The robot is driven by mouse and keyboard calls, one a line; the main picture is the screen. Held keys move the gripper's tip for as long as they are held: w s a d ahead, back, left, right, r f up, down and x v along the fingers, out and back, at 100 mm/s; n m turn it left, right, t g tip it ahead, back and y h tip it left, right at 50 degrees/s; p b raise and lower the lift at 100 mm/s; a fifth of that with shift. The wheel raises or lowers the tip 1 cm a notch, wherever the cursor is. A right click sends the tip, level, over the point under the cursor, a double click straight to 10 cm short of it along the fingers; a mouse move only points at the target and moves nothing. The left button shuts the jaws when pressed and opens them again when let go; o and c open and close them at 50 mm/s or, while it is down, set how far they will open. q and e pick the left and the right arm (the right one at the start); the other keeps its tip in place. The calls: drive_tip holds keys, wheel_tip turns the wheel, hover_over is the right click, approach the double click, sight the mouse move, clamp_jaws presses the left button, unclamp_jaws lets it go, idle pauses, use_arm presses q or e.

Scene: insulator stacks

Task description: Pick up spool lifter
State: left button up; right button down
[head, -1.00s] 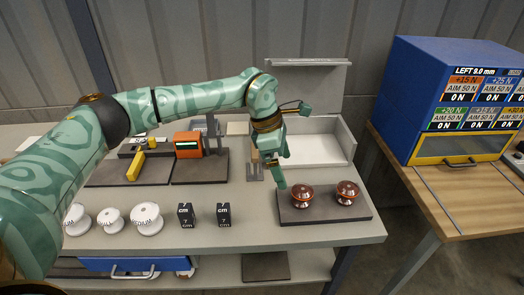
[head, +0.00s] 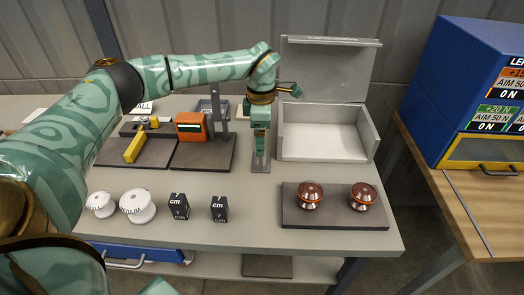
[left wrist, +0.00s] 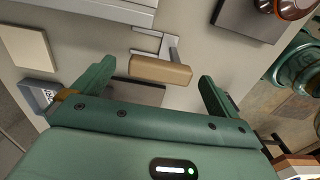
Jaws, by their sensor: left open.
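The spool lifter, with a tan wooden handle (left wrist: 160,70) and a grey metal bracket, lies on the bench in the left wrist view. In the head view its grey metal part (head: 260,168) shows on the bench under my left gripper, which hides most of the handle. My left gripper (head: 260,152) points down over it. In the left wrist view the jaws of my left gripper (left wrist: 155,82) are wide apart and empty, one finger on each side of the handle. I cannot tell the height gap. My right gripper is not in view.
A dark tray (head: 335,222) with two brown insulators stands to the right. A white open bin (head: 325,143) is behind. An orange gauge (head: 190,126) stands left. White spools (head: 138,205) and black blocks (head: 219,209) line the front. A blue cabinet (head: 480,85) is far right.

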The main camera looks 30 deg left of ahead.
use_arm(q)
wheel_tip(320, 180, down, 5)
drive_tip(key=shift+f+b, duration=0.15)
drive_tip(key=shift+b, duration=0.75)
drive_tip(key=shift+c, duration=0.6)
drive_tip(key=c, duration=1)
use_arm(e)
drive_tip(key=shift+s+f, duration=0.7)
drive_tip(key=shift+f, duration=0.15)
use_arm(q)
drive_tip(key=shift+r, duration=0.25)
